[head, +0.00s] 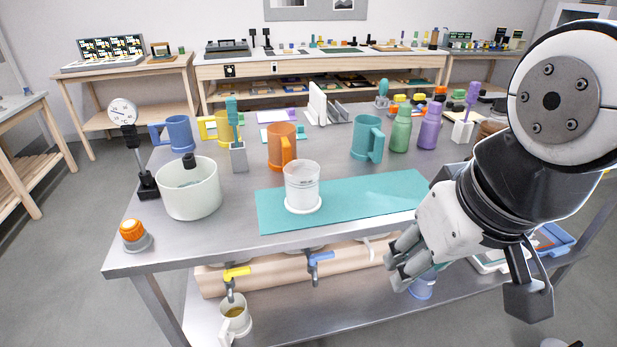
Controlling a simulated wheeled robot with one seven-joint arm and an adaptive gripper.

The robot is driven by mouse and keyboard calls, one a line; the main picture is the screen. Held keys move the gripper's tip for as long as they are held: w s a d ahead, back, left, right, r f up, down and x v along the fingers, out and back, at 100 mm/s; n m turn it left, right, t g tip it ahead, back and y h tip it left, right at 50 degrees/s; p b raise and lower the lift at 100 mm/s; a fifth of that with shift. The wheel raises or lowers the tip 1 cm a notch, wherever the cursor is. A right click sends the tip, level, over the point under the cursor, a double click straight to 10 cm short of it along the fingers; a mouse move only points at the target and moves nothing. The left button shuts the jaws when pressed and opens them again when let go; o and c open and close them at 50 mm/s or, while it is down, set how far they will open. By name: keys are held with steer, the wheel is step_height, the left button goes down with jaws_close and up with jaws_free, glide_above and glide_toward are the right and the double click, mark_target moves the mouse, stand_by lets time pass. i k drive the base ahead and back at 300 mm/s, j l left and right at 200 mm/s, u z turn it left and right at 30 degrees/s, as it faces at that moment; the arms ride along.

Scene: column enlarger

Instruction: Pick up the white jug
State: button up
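A white jug (237,317) with a handle stands on the lower shelf, at the bottom left of the head view, under the yellow-handled tap. It is upright, and some amber liquid shows inside. My gripper (464,289) hangs at the right, in front of the bench's front edge. A pale translucent beaker (302,184) stands on a white dish on the turquoise mat (365,197).
A yellow-handled tap (236,273) and a blue-handled tap (320,257) stick out below the benchtop (150,245). A white pot (190,192), an orange-capped item (134,235) and several coloured jugs stand on top. A blue item (422,289) is beside my gripper.

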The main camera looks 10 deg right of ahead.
mark_target(238, 323)
steer(key=k+j+z, duration=0.1)
steer(key=j, duration=0.3)
steer(key=k+j+z, duration=0.15)
steer(key=j, duration=0.25)
steer(key=j+z, duration=0.1)
steer(key=j, duration=0.3)
steer(key=k+j+z, duration=0.15)
steer(key=j, duration=0.2)
